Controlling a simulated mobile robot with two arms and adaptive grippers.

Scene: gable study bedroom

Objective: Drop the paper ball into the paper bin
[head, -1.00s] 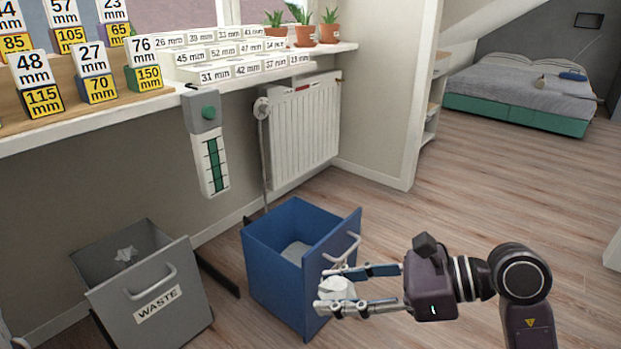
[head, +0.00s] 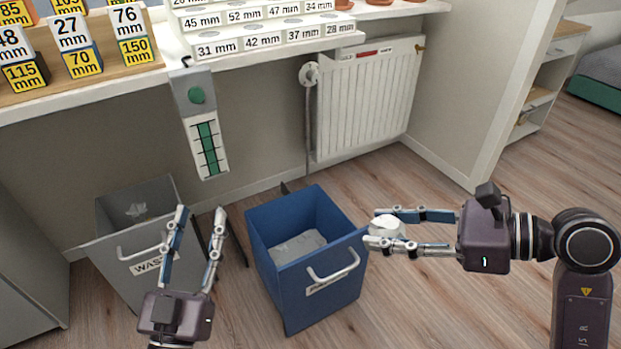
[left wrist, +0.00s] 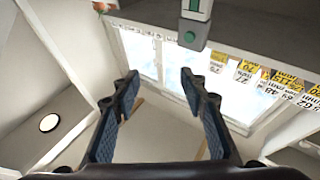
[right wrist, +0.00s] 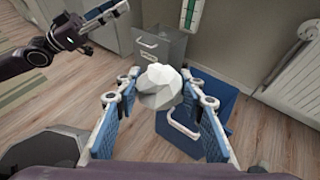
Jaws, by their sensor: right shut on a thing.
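My right gripper (head: 384,229) is shut on the white crumpled paper ball (head: 392,223), held in the air just right of the blue bin. The ball also shows between the fingers in the right wrist view (right wrist: 158,88), in front of part of the blue bin (right wrist: 228,102). The blue bin (head: 293,293) stands on the floor with its top open and pale paper (head: 298,247) inside. My left gripper (head: 200,212) is open and empty, in front of the grey bin.
A grey bin (head: 118,240) labelled WASTE stands left of the blue bin, with a crumpled white piece inside. A wall-hung grey device (head: 197,98) hangs below the shelf. A white radiator (head: 368,100) is behind. Floor at the right is clear.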

